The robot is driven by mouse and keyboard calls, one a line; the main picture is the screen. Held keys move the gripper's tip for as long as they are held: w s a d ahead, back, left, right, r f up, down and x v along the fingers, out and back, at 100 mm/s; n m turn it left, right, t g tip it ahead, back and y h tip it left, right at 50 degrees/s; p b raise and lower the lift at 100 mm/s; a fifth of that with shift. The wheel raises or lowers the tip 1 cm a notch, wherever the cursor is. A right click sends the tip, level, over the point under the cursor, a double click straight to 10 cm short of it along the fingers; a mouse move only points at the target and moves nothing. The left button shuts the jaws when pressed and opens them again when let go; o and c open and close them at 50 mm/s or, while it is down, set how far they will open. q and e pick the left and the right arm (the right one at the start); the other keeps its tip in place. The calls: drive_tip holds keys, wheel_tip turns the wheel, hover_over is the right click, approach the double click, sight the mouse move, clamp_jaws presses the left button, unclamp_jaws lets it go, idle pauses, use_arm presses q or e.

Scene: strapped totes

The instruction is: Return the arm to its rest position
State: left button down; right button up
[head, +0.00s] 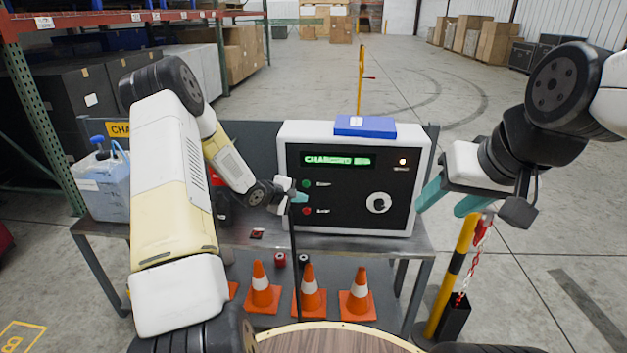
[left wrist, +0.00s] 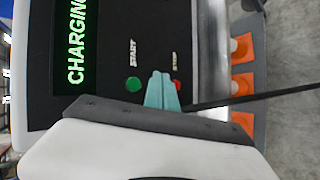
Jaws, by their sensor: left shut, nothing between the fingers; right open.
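My left arm reaches forward, and its gripper (head: 300,198) is shut and empty in front of the left part of a charger box (head: 343,212). The shut teal fingers (left wrist: 162,92) show in the left wrist view between the green START button (left wrist: 133,84) and the red button (left wrist: 177,85). Whether they touch the panel I cannot tell. The charger's green display (head: 337,160) reads CHARGING. My right gripper (head: 452,203) is open and empty, to the right of the charger, its teal fingers pointing left and down.
The charger stands on a grey bench (head: 262,240) with a blue box (head: 365,126) on top. A blue-capped jug (head: 103,187) stands at the bench's left end. Orange cones (head: 309,290) stand on the lower shelf. A yellow-black post (head: 455,275) with a chain stands at the right.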

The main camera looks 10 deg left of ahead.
use_arm(q)
drive_tip(key=s+a+r+m+y, duration=0.1)
drive_tip(key=s+r+m+y, duration=0.1)
drive_tip(key=s+r, duration=0.35)
drive_tip(key=s+a+r+m+g+y, duration=0.1)
drive_tip(key=s+a+r+m+y, duration=0.1)
drive_tip(key=r, duration=0.7)
drive_tip(key=s+a+r+m+y, duration=0.1)
drive_tip(key=s+r+m+y, duration=0.1)
drive_tip(key=s+r, duration=0.35)
drive_tip(key=s+d+r+m+g, duration=0.1)
drive_tip(key=s+d+r+m, duration=0.1)
drive_tip(key=s, duration=0.6)
drive_tip(key=s+d+r+m+g+h, duration=0.1)
drive_tip(key=s+d+r+m, duration=0.1)
drive_tip(key=s, duration=0.7)
drive_tip(key=s+d+r+m+h, duration=0.1)
drive_tip(key=s+d+r+m, duration=0.1)
drive_tip(key=s, duration=0.7)
wheel_tip(320, 180, up, 2)
drive_tip(key=shift+s+r+m+g, duration=0.25)
drive_tip(key=shift+m+g, duration=0.15)
drive_tip(key=shift+m, duration=0.5)
